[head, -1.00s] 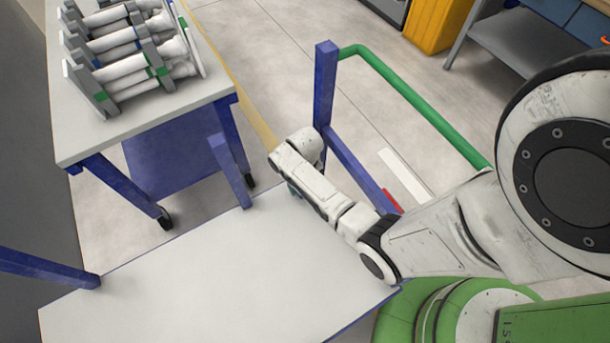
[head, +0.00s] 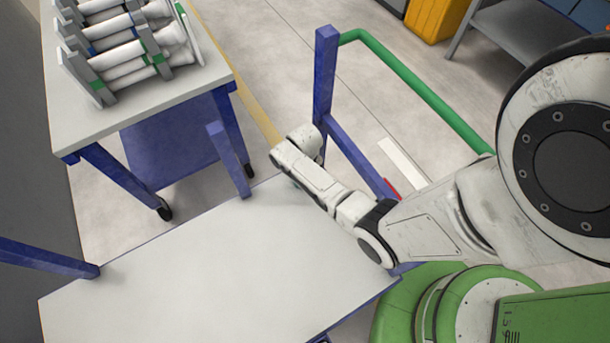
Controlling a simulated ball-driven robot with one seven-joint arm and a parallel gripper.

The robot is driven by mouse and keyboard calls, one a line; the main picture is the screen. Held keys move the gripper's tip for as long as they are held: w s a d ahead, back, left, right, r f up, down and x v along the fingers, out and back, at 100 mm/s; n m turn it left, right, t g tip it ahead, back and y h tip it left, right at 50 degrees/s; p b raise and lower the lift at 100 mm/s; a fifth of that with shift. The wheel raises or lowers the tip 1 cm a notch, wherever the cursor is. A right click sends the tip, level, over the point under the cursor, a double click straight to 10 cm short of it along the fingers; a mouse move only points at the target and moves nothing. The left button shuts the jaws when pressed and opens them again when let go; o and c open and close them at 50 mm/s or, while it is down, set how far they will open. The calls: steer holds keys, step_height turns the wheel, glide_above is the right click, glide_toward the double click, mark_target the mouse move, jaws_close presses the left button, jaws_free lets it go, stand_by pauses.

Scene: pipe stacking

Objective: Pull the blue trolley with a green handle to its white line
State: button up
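The blue trolley has a pale flat top (head: 215,265), blue posts and a green handle (head: 415,85) that runs from the tall blue post (head: 325,80) toward the right. It fills the lower left and middle of the head view. A white line (head: 402,161) lies on the floor, seen through the handle frame, with a red mark (head: 393,187) beside it. My arm reaches left over the trolley's edge. My gripper (head: 292,160) is at its far end, close to the tall post. Its fingers are hidden, so I cannot tell whether they touch the trolley.
Another blue-legged table (head: 185,92) on wheels stands at the upper left, holding a rack of white pipes (head: 130,50). A yellow floor line (head: 245,100) runs past it. A yellow cabinet (head: 437,25) and a grey shelf (head: 510,30) stand at the back. The floor beyond the handle is clear.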

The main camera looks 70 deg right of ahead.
jaws_close()
stand_by(0.3)
stand_by(0.3)
